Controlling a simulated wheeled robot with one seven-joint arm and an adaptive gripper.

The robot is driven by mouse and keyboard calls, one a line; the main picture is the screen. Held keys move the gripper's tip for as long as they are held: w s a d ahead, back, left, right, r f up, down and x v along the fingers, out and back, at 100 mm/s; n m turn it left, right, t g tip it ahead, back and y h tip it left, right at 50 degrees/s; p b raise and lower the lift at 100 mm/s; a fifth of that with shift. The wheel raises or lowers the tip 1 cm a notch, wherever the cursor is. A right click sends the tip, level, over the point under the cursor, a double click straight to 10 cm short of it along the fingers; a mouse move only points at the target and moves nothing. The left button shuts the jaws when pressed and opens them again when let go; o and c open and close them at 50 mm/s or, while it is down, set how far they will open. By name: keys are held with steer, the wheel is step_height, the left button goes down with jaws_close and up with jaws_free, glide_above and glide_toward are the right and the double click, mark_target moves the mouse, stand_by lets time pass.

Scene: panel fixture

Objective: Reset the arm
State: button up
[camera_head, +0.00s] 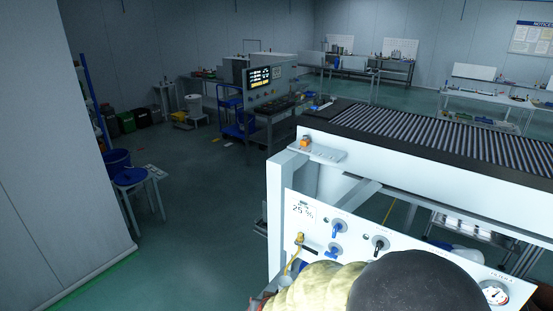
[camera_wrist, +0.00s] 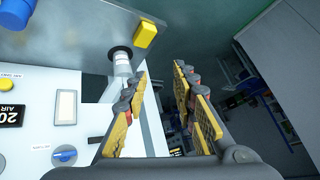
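My gripper (camera_wrist: 163,105) is in the wrist view with its two yellow-padded fingers apart and nothing between them. The left finger is close in the picture to a grey cylindrical fitting with a dark collar (camera_wrist: 122,62); I cannot tell whether they touch. A yellow block (camera_wrist: 145,34) is just above that fitting. In the head view, my yellow and black arm covers the lower part of the white panel (camera_head: 352,232). My fingers cannot be made out there. The panel carries blue valve handles (camera_head: 336,229), a black handle (camera_head: 379,243) and a round gauge (camera_head: 495,293).
A roller conveyor (camera_head: 430,135) stands behind and above the panel. A small orange part (camera_head: 305,144) is on its near corner. A grey wall (camera_head: 50,150) closes off the left. The floor (camera_head: 205,220) between is open.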

steer(key=s+d+r+n+g+b, duration=0.1)
steer(key=s+d+r+g+b, duration=0.15)
steer(key=s, duration=0.45)
steer(key=s+d+r+n+g+b, duration=0.1)
steer(key=s+d+r+n+g, duration=0.1)
steer(key=s+d+r, duration=0.35)
steer(key=s+d+r+m+t+h+b, duration=0.1)
steer(key=s+d+r+b, duration=0.2)
steer(key=d, duration=0.4)
steer(key=s+d+r+m+t+h+b, duration=0.1)
steer(key=s+d+r+b, duration=0.2)
steer(key=s+d+r, duration=0.2)
steer(key=s+d, duration=0.3)
steer(key=shift+d+t, duration=0.3)
steer(key=shift+t, duration=0.05)
